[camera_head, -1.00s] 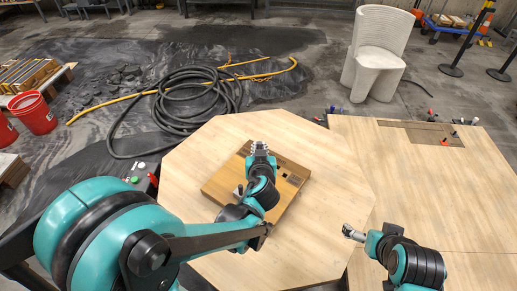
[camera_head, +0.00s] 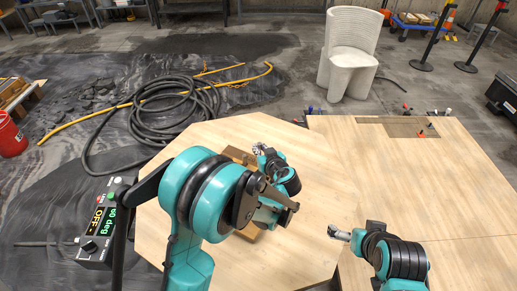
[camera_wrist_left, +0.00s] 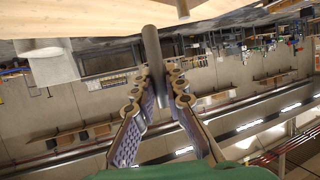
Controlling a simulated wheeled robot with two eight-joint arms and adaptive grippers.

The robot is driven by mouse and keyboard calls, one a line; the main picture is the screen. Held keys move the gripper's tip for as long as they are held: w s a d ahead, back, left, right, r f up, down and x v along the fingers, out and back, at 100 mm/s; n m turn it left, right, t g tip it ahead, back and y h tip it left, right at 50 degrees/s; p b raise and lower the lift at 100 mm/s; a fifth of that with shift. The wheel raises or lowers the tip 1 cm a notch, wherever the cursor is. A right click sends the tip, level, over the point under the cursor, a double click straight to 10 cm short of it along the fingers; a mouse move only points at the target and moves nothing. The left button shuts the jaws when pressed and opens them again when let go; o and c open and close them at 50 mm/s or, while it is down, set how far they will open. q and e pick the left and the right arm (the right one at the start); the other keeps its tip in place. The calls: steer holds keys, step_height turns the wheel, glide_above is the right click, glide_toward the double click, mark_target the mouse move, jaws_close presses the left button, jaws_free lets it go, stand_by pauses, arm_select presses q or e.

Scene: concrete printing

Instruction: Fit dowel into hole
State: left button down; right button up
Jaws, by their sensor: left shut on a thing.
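In the left wrist view a grey cylindrical dowel (camera_wrist_left: 152,50) stands out from between the fingertips of my left gripper (camera_wrist_left: 155,88), which is shut on it. The dowel's free end is near a wooden surface (camera_wrist_left: 95,18) at the top of that view; I cannot tell whether they touch. In the head view my left gripper (camera_head: 261,149) is over the far part of a brown wooden block (camera_head: 238,154), mostly hidden by my left arm. The hole is not visible. My right gripper (camera_head: 339,234) is over the table, away from the block; its finger opening is unclear.
The block lies on a pale octagonal tabletop (camera_head: 195,135), with a rectangular table (camera_head: 460,190) to its right. A control box with a green display (camera_head: 102,222) stands at the left. A black hose (camera_head: 165,105) and white chair (camera_head: 350,50) are beyond. The right table is mostly clear.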

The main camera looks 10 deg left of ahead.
arm_select(q)
steer(key=shift+f+b, duration=0.25)
steer(key=shift+b, duration=0.15)
step_height(320, 180, down, 5)
steer(key=b, duration=0.4)
steer(key=shift+f+b, duration=0.2)
steer(key=shift+b, duration=0.2)
steer(key=shift+b, duration=0.35)
stand_by(1.1)
steer(key=shift+f, duration=1.75)
steer(key=c, duration=1.5)
jaws_free()
steer(key=v, duration=1.2)
